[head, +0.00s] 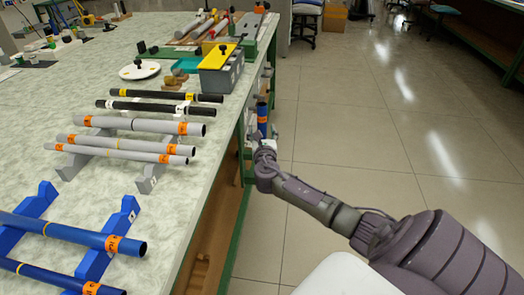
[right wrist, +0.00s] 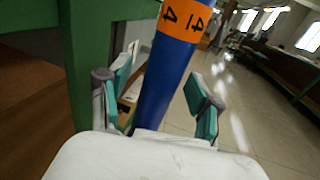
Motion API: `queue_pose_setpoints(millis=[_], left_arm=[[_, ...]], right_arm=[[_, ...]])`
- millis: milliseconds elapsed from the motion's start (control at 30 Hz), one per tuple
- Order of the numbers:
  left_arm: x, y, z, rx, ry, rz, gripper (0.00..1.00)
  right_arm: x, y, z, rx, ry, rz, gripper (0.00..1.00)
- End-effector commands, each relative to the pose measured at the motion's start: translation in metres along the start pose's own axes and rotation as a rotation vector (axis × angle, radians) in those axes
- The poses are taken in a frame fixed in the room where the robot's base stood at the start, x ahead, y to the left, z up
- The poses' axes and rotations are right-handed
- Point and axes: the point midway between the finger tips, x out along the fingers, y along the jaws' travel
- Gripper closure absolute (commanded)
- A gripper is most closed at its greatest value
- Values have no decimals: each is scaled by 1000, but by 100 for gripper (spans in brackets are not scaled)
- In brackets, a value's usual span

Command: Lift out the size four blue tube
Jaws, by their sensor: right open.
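A blue tube (right wrist: 165,85) with an orange band marked 4 stands between the spread fingers of my right gripper (right wrist: 155,98) in the right wrist view. The fingers look apart from it, with a gap on the right side. In the head view this upright tube (head: 262,129) is beside the table's right side, just beyond my right gripper (head: 265,145). Its lower end is hidden. Other blue tubes with orange bands, a nearer one (head: 50,281) and a farther one (head: 80,237), lie across blue stands (head: 112,232) at lower left. My left gripper is out of view.
The table (head: 190,225) has a green edge and leg close to my right gripper. A yellow-topped grey box (head: 220,72) stands near the table's right edge. Open floor (head: 340,110) lies to the right.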

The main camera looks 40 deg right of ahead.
Motion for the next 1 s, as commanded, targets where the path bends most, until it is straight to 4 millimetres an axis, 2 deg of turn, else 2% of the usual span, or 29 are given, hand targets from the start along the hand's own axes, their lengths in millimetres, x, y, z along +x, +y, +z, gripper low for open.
queue_pose_setpoints(millis=[33, 67, 333, 733, 1000], left_arm=[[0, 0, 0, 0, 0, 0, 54], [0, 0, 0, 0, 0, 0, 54], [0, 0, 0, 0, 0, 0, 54], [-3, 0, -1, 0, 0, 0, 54], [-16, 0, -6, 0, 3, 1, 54]], right_arm=[[0, 0, 0, 0, 0, 0, 36], [0, 0, 0, 0, 0, 0, 41], [0, 0, 0, 0, 0, 0, 86], [0, 0, 6, 1, -2, 0, 86], [0, 0, 39, 1, -3, 0, 86]])
